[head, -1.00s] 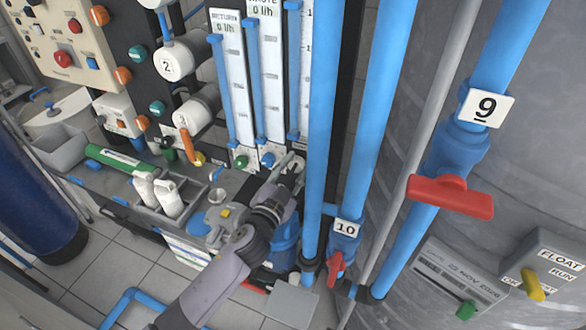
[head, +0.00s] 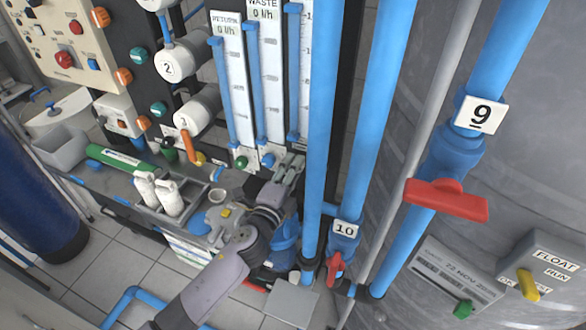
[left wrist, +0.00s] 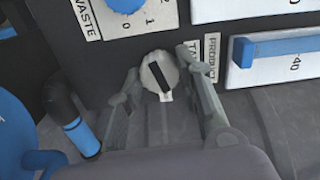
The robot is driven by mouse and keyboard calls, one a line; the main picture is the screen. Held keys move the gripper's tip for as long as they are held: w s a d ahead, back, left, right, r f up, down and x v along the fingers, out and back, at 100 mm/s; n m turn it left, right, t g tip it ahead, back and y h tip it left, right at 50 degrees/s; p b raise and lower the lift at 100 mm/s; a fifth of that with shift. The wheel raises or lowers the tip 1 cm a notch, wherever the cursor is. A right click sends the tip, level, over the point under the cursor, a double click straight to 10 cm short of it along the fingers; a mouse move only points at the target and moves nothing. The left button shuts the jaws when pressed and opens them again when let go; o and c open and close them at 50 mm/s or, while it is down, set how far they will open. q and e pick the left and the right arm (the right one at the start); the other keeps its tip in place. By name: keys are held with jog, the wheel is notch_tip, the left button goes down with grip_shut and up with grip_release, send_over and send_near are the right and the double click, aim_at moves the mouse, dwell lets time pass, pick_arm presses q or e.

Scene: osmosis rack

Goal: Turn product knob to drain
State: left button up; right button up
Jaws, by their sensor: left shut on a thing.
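The product knob (left wrist: 158,77) shows in the left wrist view as a round pale knob with a black bar, set tilted, on a dark panel. A PRODUCT label (left wrist: 212,55) stands upright to its right; another label beside it is partly covered by a finger. My left gripper (head: 291,164) reaches the panel's lower edge in the head view, with its fingers on either side of the knob, shut on it. In the head view the gripper hides the knob. My right gripper is not in view.
The blue waste knob (left wrist: 127,4) sits above left, a green knob (head: 241,162) further left. White flow meters (head: 271,75) stand above. Blue pipes (head: 318,120) rise close to the right of my gripper. A red valve handle (head: 334,268) labelled 10 is lower right.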

pick_arm(q)
jog(key=shift+m, duration=1.3)
jog(key=shift+f+m, duration=0.1)
jog(key=shift+m, duration=0.2)
jog(key=o, duration=1.2)
jog(key=shift+c, duration=0.2)
jog(key=v, duration=1.2)
